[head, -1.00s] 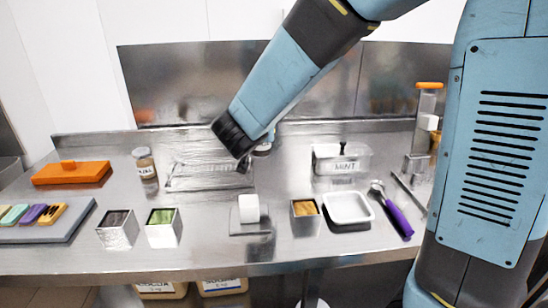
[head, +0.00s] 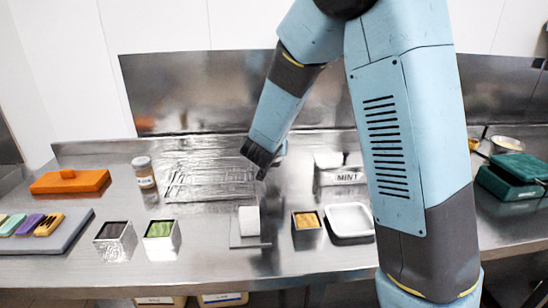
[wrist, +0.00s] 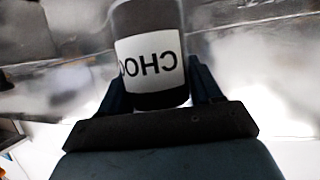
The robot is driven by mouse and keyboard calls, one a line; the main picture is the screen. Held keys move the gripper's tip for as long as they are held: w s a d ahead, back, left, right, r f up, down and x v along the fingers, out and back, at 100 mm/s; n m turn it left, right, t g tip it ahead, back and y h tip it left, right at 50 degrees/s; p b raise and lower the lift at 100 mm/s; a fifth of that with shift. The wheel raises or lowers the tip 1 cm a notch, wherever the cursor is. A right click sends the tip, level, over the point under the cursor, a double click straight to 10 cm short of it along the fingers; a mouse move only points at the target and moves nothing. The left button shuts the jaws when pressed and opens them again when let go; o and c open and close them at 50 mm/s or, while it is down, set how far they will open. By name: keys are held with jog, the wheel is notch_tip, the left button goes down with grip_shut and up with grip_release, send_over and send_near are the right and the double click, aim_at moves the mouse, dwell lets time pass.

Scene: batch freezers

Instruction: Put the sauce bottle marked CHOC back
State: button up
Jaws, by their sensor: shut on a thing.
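The sauce bottle (wrist: 150,58) is dark with a white label that reads CHOC upside down in the wrist view. My gripper (wrist: 157,88) is shut on it, one finger on each side. In the head view my gripper (head: 262,158) is above the back-middle of the steel counter, facing away, and the arm hides nearly all of the bottle. I cannot tell its height above the counter.
A jar (head: 144,172) stands left of a clear, ridged tray-like area (head: 205,180). A MINT tub (head: 342,177), white tray (head: 349,221), small metal tins (head: 306,228) and a white block (head: 249,220) stand nearby. An orange case (head: 70,182) is left, a green box (head: 512,176) right.

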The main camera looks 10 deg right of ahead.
jog(key=shift+w+d+f, duration=0.3)
jog(key=shift+w+f, duration=0.4)
jog(key=shift+f, duration=0.2)
notch_tip(320, 180, down, 3)
jog(key=shift+w+f, duration=0.1)
jog(key=shift+f, duration=0.05)
jog(key=o, duration=1.2)
